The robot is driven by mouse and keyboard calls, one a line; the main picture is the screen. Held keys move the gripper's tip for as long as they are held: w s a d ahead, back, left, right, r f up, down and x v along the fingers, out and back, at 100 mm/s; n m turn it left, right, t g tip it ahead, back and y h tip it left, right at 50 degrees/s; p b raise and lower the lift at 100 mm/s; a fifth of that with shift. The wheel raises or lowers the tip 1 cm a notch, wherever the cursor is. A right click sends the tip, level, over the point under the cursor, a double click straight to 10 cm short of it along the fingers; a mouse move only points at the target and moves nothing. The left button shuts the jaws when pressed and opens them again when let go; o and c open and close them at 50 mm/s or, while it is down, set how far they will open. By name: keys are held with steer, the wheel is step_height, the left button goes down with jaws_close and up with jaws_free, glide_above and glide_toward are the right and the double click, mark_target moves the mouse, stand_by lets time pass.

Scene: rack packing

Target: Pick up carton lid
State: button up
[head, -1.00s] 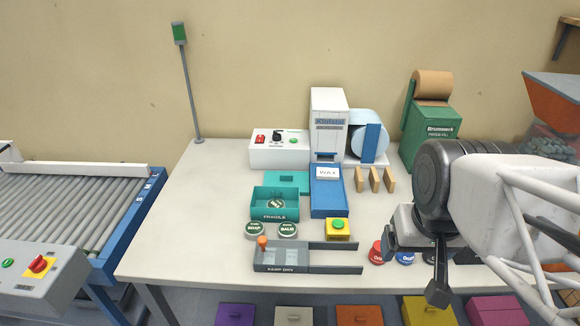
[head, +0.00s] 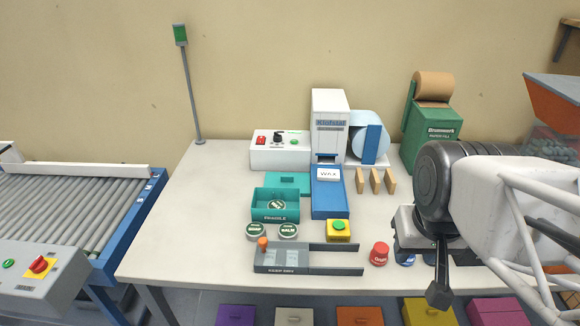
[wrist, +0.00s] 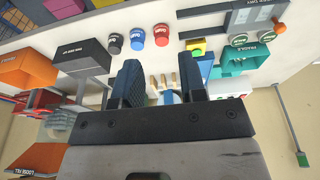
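The teal carton lid (head: 288,181) lies flat on the table behind the teal carton, left of the blue tray. The open carton (head: 275,215) is marked FRAGILE and holds a round green-labelled tin (head: 276,204). The carton also shows in the wrist view (wrist: 233,67), right of my fingers; I cannot make out the lid clearly there. My gripper (wrist: 160,70) is open, with an empty gap between its two dark fingers. In the head view it is at the right front of the table, well right of the lid, and its fingers are mostly hidden by my arm.
A blue tray (head: 329,205) with a WAX block (head: 327,174) is right of the lid. A white control box (head: 279,152) stands behind the lid. Tins (head: 288,231), a yellow button box (head: 338,230) and a grey rack (head: 290,258) are in front. The table's left side is clear.

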steer(key=n+g, duration=0.3)
steer(key=n, duration=1.5)
glide_above(287, 181)
step_height(287, 181, down, 13)
steer(key=shift+w+a+f, duration=0.1)
steer(key=shift+f, duration=0.1)
steer(key=shift+f, duration=1.25)
